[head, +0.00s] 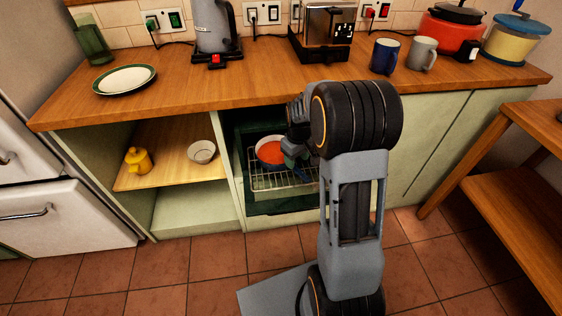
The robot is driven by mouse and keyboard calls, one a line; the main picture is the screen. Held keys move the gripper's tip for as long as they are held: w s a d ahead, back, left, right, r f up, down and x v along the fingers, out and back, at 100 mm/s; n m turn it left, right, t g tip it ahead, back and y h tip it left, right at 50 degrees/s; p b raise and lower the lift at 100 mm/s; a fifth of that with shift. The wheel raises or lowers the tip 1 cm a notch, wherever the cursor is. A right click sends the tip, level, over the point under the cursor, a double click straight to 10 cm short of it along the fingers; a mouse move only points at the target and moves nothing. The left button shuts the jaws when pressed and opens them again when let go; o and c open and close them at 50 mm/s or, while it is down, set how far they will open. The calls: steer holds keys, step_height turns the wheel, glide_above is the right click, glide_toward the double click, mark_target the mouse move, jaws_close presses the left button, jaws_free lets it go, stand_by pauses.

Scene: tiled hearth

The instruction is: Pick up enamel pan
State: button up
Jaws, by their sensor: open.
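The enamel pan (270,152), orange-red inside with a pale rim, sits on a wire rack (268,181) inside the open dark green compartment under the counter. My arm reaches in from the front right. My gripper (289,158) is at the pan's right side, open, and partly hidden by my own wrist. The pan's right part is covered by the gripper, and I cannot tell whether they touch. The pan's handle cannot be made out clearly.
The counter (185,84) overhangs the compartment and bears a plate (124,80), kettle (213,30), toaster (323,30) and mugs (385,56). The left shelf (170,165) holds a yellow pot (137,160) and white bowl (201,151). A wooden table (520,205) stands right.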

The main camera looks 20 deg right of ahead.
mark_target(296, 168)
steer(key=shift+f+b, duration=1.05)
steer(key=shift+f, duration=2.2)
steer(key=shift+c, duration=0.5)
jaws_close()
steer(key=shift+w+r, duration=0.1)
